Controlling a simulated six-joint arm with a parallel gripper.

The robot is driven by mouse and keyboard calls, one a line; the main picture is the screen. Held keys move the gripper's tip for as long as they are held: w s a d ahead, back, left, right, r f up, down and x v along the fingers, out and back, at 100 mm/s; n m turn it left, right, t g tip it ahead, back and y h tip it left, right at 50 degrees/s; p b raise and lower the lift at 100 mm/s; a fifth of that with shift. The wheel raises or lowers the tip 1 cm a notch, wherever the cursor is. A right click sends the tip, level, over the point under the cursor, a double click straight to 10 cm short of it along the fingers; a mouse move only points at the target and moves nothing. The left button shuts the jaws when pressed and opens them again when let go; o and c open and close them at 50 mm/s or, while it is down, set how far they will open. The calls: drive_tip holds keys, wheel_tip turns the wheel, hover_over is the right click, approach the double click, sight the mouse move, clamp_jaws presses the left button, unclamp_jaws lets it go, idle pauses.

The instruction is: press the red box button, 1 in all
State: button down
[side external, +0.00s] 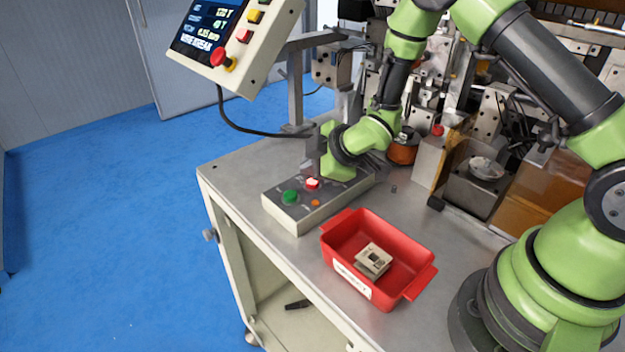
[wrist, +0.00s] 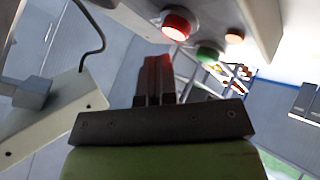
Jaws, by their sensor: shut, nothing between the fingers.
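The button box (side external: 300,222) sits on the grey table top and carries a red button (side external: 312,184), a green button (side external: 290,197) and a small orange one (side external: 315,203). The red button looks lit. In the wrist view the red button (wrist: 177,26) is at the top, with the green (wrist: 208,53) and orange (wrist: 234,37) ones to its right. My gripper (wrist: 158,58) is shut and empty, its fingertips just below the red button in that picture. In the side view my gripper is close over the box by the red button; I cannot tell whether it touches.
A red bin (side external: 345,233) holding a beige part (side external: 373,260) stands in front of the box. A tilted control panel (side external: 235,45) with its own red knob hangs at upper left. The winder machinery fills the back right. The table is bare left of the box.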

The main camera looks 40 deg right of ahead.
sight(312, 183)
drive_tip(key=shift+f, duration=0.4)
drive_tip(key=shift+f, duration=0.4)
idle(0.5)
drive_tip(key=shift+r, duration=0.85)
drive_tip(key=shift+r, duration=0.1)
drive_tip(key=shift+r, duration=2.4)
